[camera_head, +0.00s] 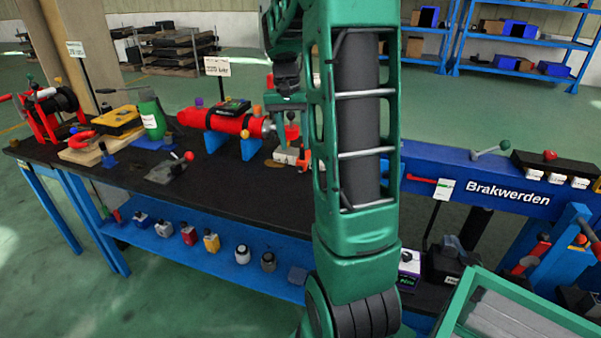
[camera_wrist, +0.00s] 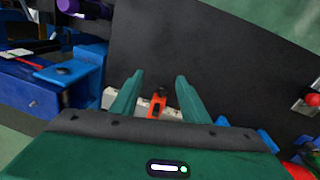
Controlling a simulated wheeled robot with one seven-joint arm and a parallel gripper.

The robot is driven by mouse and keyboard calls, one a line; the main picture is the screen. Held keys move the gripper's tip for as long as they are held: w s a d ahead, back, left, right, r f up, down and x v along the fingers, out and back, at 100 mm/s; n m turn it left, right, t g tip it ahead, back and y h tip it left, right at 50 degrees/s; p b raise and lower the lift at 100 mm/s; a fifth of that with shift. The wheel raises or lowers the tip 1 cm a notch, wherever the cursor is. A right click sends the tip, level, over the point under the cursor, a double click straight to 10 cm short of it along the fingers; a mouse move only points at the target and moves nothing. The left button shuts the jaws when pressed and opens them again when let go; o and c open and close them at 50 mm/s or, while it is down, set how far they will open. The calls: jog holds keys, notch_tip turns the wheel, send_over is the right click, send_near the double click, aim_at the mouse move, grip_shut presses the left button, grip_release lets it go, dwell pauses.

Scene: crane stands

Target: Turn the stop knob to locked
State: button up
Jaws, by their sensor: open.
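A small orange-red knob (camera_wrist: 157,105), which looks like the stop knob, sits on a pale block (camera_wrist: 112,98) in the wrist view, between and below my fingers. In the head view the pale block (camera_head: 286,156) stands on the dark bench top, with an orange-red part (camera_head: 304,160) at its right, partly hidden by my arm. My gripper (camera_wrist: 160,78) is open, its two green fingers spread to either side of the knob with nothing held. Contact cannot be told. In the head view my gripper (camera_head: 284,122) is above the block. The knob's lock marking is too small to read.
A red cylinder (camera_head: 225,120) on blue supports stands left of the block. A lever with a red ball (camera_head: 188,156) lies farther left on the bench. A blue beam marked Brakwerden (camera_head: 470,180) is at right. The bench's front middle (camera_head: 230,200) is clear.

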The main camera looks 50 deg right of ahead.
jog(key=s+a+n, duration=0.3)
jog(key=s+a, duration=0.8)
jog(key=s, duration=0.3)
jog(key=shift+a+r, duration=0.35)
jog(key=shift+r, duration=0.05)
jog(key=m+t+h, duration=0.3)
jog(key=m, duration=0.2)
send_near(299, 167)
jog(key=x, duration=0.9)
grip_shut()
jog(key=shift+s+t, duration=0.1)
jog(key=shift+t, duration=0.2)
